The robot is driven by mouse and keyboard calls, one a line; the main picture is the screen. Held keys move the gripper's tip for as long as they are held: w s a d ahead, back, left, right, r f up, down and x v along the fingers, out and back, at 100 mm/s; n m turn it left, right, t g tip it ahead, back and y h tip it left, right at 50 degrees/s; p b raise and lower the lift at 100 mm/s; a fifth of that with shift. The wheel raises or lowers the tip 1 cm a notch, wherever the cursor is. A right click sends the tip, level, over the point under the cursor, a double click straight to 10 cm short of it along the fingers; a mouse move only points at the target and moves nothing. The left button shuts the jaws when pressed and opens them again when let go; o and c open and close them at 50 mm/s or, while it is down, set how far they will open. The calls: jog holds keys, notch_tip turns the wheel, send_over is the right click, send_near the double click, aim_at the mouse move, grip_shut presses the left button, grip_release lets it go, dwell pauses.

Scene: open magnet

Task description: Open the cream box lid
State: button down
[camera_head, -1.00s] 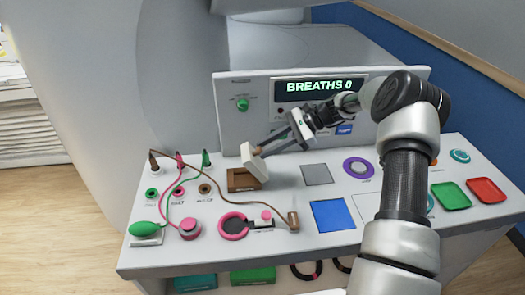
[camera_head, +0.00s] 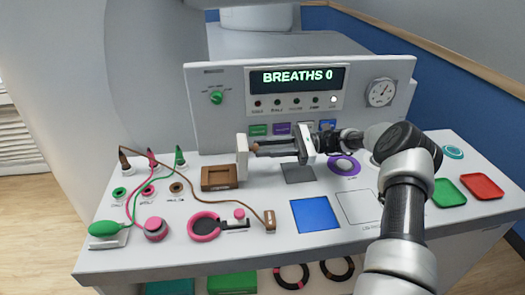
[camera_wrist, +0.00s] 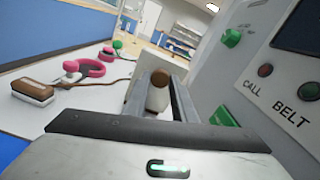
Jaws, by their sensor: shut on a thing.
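The cream box lid (camera_head: 242,158) stands upright at the right edge of the brown box (camera_head: 205,179), whose open top shows in the head view. My gripper (camera_head: 258,148) comes in level from the right and is shut on the lid's brown knob (camera_head: 256,146). In the wrist view the round knob (camera_wrist: 158,92) sits between my gripper's two grey fingers (camera_wrist: 160,103). The pale lid (camera_wrist: 141,98) shows behind the knob, partly covered by the fingers. The box is not clearly visible in the wrist view.
The console panel (camera_head: 220,120) stands close behind my gripper. A grey square (camera_head: 298,173) and purple ring (camera_head: 344,166) lie right of the box. Pink ring (camera_head: 203,226), brown cable (camera_head: 228,198) and green bulb (camera_head: 104,228) lie in front and left.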

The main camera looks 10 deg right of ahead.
jog(key=shift+d+f, duration=0.25)
jog(key=shift+f, duration=0.25)
jog(key=c, duration=1.5)
grip_release()
jog(key=shift+o, duration=0.2)
jog(key=shift+a+r, duration=0.1)
jog(key=shift+r, duration=0.05)
jog(key=d+b, duration=0.1)
jog(key=d, duration=1.1)
